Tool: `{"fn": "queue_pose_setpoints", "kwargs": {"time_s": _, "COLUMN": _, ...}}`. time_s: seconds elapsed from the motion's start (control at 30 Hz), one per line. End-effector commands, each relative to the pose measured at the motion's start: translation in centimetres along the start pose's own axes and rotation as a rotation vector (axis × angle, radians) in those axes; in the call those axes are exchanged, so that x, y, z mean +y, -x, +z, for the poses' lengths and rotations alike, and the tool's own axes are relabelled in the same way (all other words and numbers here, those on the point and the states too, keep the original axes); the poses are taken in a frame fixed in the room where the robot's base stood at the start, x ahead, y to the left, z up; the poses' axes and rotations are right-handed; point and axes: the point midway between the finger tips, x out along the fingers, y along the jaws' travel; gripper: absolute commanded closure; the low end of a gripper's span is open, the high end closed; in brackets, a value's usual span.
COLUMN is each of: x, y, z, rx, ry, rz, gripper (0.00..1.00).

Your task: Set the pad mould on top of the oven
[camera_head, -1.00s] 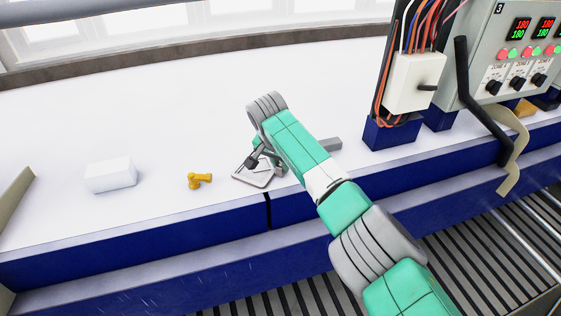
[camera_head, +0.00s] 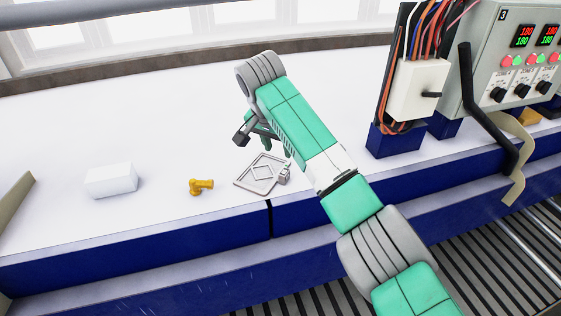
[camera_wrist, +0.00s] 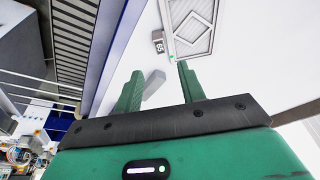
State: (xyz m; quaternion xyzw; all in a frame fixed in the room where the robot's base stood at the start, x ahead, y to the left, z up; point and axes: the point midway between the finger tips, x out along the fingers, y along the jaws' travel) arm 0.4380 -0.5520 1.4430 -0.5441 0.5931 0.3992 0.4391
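The pad mould looks to be the flat grey square plate (camera_head: 256,181) with a diamond pattern and a small block-like end on its right side. It lies on the white bench top near the front edge. It also shows at the top of the wrist view (camera_wrist: 190,47), beyond my fingertips, with a tag reading 65 beside it. My gripper (camera_head: 262,138) is above the bench, behind the plate in the head view. In the wrist view my gripper (camera_wrist: 160,76) is open, with nothing held between its fingers. I cannot identify the oven with certainty.
A yellow fitting (camera_head: 200,187) and a white block (camera_head: 111,180) lie left of the plate. A grey block (camera_wrist: 154,83) shows between my fingers, farther down. A control cabinet (camera_head: 503,45) reading 180 and a wired white box (camera_head: 416,88) stand right. The back bench is clear.

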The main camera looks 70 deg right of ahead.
Motion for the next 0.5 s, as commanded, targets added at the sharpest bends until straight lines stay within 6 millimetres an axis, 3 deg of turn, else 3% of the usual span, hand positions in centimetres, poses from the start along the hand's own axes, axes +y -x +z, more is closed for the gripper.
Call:
{"fn": "queue_pose_setpoints", "kwargs": {"time_s": 0.17, "x": 0.01, "y": 1.33, "z": 0.05, "rx": -0.001, "ry": 0.000, "rz": 0.001, "gripper": 0.60}}
{"fn": "queue_pose_setpoints", "kwargs": {"time_s": 0.5, "x": 0.02, "y": 1.44, "z": 0.03, "rx": -0.001, "ry": 0.000, "rz": 0.001, "gripper": 0.60}}
